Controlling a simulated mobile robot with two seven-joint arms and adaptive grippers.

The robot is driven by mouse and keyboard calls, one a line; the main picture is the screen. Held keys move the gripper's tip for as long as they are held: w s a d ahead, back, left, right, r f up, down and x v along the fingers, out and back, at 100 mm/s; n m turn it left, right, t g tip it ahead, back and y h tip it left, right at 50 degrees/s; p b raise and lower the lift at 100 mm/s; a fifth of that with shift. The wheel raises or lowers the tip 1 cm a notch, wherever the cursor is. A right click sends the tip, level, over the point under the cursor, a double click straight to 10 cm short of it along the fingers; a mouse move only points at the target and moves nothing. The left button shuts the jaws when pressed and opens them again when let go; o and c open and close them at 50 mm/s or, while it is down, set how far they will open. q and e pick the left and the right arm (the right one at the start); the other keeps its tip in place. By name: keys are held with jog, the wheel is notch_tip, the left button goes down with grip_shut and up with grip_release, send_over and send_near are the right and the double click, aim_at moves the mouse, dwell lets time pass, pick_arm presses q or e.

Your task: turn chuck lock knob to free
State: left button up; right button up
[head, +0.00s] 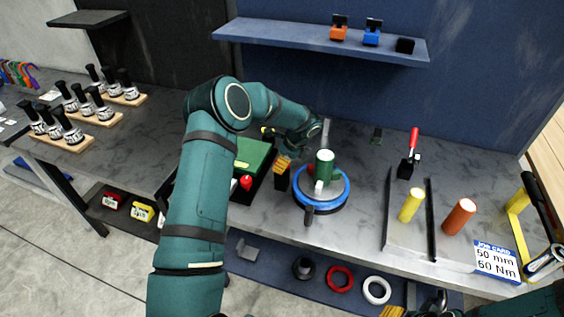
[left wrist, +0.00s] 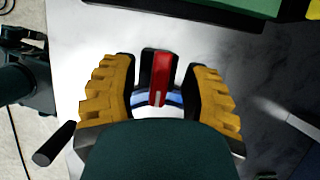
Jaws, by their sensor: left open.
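In the left wrist view the red knob (left wrist: 159,75), with a pale pointer mark, sits between the fingers over a blue arc. My left gripper (head: 284,165) is open around the knob, with gaps on both sides in the left wrist view (left wrist: 160,95). My right gripper (head: 394,311) is barely in view at the bottom edge.
A green box (head: 252,153) with a red button (head: 246,183) stands left of the positioner. A dark handle (head: 309,215) sticks out in front. Yellow (head: 411,205) and orange (head: 459,216) cylinders and a job card (head: 495,261) are at the right. A shelf (head: 300,38) hangs behind.

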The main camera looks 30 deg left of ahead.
pick_arm(q)
grip_shut()
jog(key=shift+n, duration=0.3)
jog(key=n+g+b, duration=0.1)
jog(key=n, duration=0.2)
jog(key=shift+f+g+h, duration=0.1)
jog(key=shift+g+h, duration=0.2)
jog(key=n+g+h+b, duration=0.1)
jog(key=n, duration=0.4)
jog(key=n+g+h, duration=0.1)
jog(key=n+h, duration=0.1)
jog(key=n, duration=0.2)
jog(key=shift+n, duration=0.3)
jog(key=n+h, duration=0.1)
jog(key=n, duration=0.3)
jog(key=shift+n+h+b, duration=0.3)
jog(key=shift+h+b, duration=0.1)
jog(key=shift+n, duration=0.3)
